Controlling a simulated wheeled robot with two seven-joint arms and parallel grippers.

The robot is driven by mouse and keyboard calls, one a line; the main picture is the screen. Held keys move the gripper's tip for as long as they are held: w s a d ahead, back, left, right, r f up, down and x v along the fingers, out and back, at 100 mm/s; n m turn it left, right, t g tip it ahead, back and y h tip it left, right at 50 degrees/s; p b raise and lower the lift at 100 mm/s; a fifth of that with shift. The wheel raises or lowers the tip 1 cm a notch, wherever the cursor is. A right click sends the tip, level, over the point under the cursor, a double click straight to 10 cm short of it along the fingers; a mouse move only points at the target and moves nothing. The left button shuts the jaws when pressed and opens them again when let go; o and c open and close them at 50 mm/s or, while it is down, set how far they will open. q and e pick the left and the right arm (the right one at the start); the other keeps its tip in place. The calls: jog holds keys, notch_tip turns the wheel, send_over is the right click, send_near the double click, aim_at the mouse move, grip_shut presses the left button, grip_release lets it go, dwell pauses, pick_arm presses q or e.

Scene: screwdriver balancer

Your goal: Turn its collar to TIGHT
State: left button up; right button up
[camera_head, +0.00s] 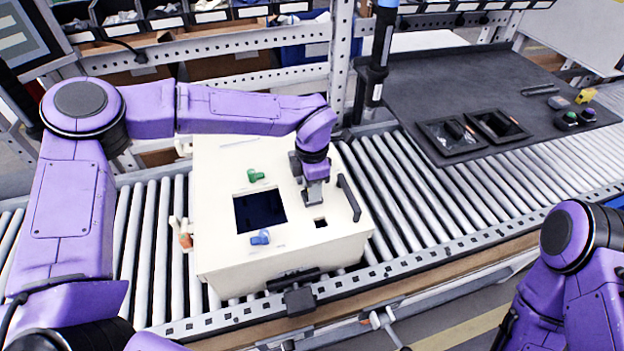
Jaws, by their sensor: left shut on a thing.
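A cream box (225,165) sits on the roller conveyor in the middle of the view. My left gripper (314,195) points down over the right part of its top, close to the surface. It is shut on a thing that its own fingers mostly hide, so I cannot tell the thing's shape. A black upright tool (375,70) with a blue band hangs behind the box, to the right of a grey post. I cannot read any collar marking. My right arm shows at the lower right, but its gripper is out of view.
The box top has a green knob (256,175), a blue knob (260,238), a dark square opening (262,212) and a black handle (349,197). A dark mat (440,85) with two black trays lies at the right. Conveyor rollers (400,190) right of the box are clear.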

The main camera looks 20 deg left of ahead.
pick_arm(q)
jog(key=shift+m, duration=0.3)
jog(key=o, duration=1.1)
jog(key=shift+c, duration=0.2)
jog(key=shift+r, duration=0.1)
jog(key=shift+r, duration=0.35)
notch_tip(320, 180, up, 10)
jog(key=b, duration=0.2)
jog(key=shift+f, duration=0.15)
